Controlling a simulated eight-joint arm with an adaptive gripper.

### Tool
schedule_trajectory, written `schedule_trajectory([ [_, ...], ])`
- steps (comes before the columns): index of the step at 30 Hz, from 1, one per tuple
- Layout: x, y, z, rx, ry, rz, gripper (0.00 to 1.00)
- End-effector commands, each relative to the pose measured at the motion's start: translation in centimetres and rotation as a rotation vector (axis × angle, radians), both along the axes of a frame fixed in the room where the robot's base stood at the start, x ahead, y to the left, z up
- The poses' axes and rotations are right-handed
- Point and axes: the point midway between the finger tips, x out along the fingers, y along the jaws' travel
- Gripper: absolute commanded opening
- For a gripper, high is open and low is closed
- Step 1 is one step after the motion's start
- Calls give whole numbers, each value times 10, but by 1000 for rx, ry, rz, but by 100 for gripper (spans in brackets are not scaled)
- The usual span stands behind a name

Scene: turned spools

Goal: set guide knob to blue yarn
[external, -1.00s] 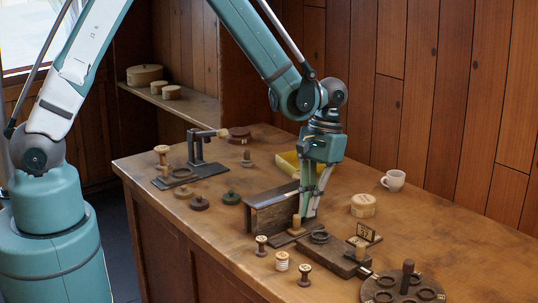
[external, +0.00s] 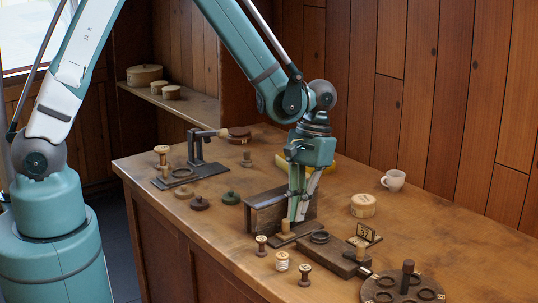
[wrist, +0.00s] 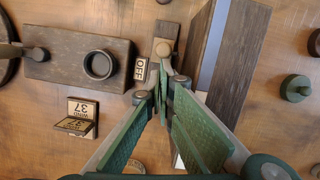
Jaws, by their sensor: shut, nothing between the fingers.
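The guide knob seems to be the small pale wooden peg (external: 285,226) on a narrow dark strip beside the long dark box. In the wrist view, the knob (wrist: 164,49) stands on its strip just beyond my fingertips. An OFF tile (wrist: 141,69) lies to the left of the strip. My gripper (external: 297,217) is shut and empty, pointing down close beside the knob; I cannot tell whether they touch. Its fingertips (wrist: 167,74) also show in the wrist view. I see no label for blue yarn; my fingers hide part of the strip.
The long dark box (external: 268,212) stands against the gripper's left side. A wooden block (external: 340,262) with a dark ring (external: 320,237) and a WIND 37 sign (wrist: 79,117) are near. Several spools, such as one white-wound spool (external: 282,261), stand along the front edge. A mug (external: 393,180) is behind.

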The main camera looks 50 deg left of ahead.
Motion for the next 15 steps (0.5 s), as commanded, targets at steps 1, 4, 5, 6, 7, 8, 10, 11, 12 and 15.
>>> schedule_trajectory([
  [1, -3, 0, 3, 0, 5, -2, 0],
  [4, -1, 0, 10, 0, 6, -2, 0],
  [5, -1, 0, 12, 0, 6, -2, 0],
  [6, 0, 0, 16, 0, 5, -2, 0],
  [7, 1, 1, 19, 0, 5, -1, 0],
  [8, 2, 1, 23, -1, 5, -1, 0],
  [10, 5, 1, 32, -1, 4, -1, 0],
  [11, 7, 2, 36, -1, 4, -1, 0],
  [12, 8, 2, 42, 0, 3, 0, 0],
  [15, 13, 3, 56, 0, 2, 0, 0],
])
